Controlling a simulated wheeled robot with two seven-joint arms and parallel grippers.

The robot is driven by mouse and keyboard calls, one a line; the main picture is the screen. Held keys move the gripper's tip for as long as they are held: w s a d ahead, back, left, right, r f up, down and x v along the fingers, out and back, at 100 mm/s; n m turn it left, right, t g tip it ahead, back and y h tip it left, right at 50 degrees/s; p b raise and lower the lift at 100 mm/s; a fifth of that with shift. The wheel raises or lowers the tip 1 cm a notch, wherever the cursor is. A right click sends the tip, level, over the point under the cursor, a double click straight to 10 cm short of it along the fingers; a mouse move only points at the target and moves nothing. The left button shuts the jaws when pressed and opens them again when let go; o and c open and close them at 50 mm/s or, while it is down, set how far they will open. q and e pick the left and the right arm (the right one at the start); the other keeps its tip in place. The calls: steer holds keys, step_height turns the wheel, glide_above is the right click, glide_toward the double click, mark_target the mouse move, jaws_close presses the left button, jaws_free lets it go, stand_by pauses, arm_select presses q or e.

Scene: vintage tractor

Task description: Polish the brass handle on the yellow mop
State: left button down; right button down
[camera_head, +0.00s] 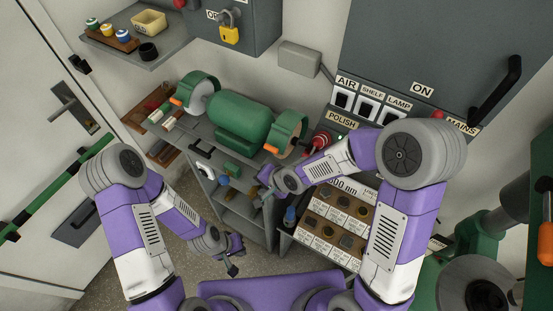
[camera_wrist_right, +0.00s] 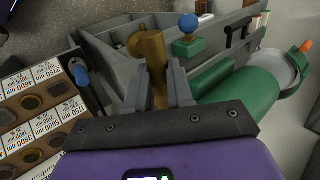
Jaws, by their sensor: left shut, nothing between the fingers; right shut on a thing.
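My right gripper (camera_head: 266,178) is shut on a brass handle (camera_wrist_right: 153,65), which stands out between its fingers in the right wrist view. In the head view the gripper is below and in front of the polishing machine (camera_head: 241,112), a green motor with a guarded wheel at each end. The brass handle is apart from both wheels. The left wheel (camera_head: 197,105) looks pale; I cannot tell which wheel is the yellow mop. My left gripper (camera_head: 233,266) is shut and empty, low over the floor. The red POLISH control (camera_head: 321,140) is on the wall panel.
A grey cabinet with shelves (camera_head: 238,213) stands under the machine. A rack of labelled samples (camera_head: 335,222) is right of my right gripper. A green block with a blue knob (camera_wrist_right: 189,40) is beside the brass handle in the wrist view. A wall shelf (camera_head: 165,52) holds small items.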

mark_target(251, 198)
steer(key=shift+s+a+b, duration=0.75)
steer(key=shift+s, duration=0.3)
steer(key=shift+s+a+b, duration=0.7)
steer(key=shift+s+a, duration=0.05)
steer(key=shift+s, duration=0.25)
